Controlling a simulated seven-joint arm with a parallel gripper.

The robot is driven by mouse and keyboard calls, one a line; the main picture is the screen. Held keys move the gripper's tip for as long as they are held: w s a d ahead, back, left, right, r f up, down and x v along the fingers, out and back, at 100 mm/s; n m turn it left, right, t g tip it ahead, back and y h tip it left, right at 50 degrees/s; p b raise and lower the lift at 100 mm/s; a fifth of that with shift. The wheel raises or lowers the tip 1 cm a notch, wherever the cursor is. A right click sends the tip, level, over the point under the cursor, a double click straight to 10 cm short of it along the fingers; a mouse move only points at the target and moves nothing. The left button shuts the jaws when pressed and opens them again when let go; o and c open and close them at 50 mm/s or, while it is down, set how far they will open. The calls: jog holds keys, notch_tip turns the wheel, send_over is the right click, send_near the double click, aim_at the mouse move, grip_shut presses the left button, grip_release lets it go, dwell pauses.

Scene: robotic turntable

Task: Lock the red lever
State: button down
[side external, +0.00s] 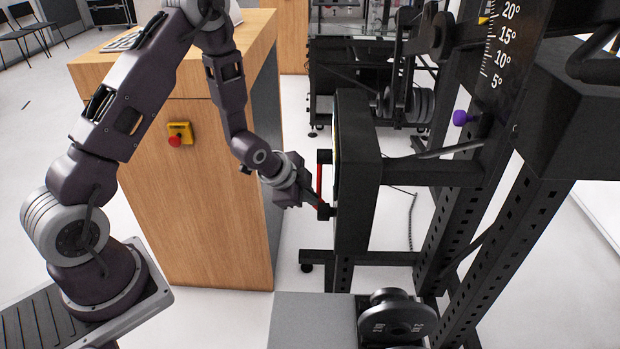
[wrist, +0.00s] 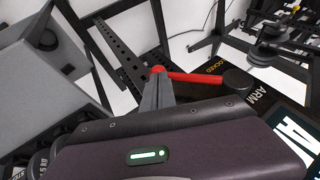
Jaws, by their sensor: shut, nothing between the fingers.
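In the wrist view the red lever (wrist: 195,77) runs from a round red end to a dark round knob (wrist: 237,82). Yellow lettering that seems to read "LOCKED" (wrist: 215,66) lies beside it. My gripper (side external: 319,205) is at the lever's lower part. Its fingers (wrist: 157,92) are shut and empty, with their tips at the red round end. I cannot tell whether they touch it; the tips hide part of that end.
A black rack post (side external: 470,210) and a purple knob (side external: 461,117) stand right of the box. Weight plates (side external: 396,315) lie below. A wooden cabinet (side external: 190,200) with a red and yellow button (side external: 179,134) stands behind my arm.

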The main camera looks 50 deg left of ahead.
jog(key=w+a+f+t, duration=0.1)
jog(key=w+a+f, duration=0.2)
jog(key=f, duration=0.2)
jog(key=shift+w+a+y, duration=0.3)
jog(key=shift+a+y, duration=0.1)
jog(key=shift+w+a, duration=0.15)
dwell(0.6)
jog(key=v, duration=0.7)
jog(key=shift+r, duration=0.35)
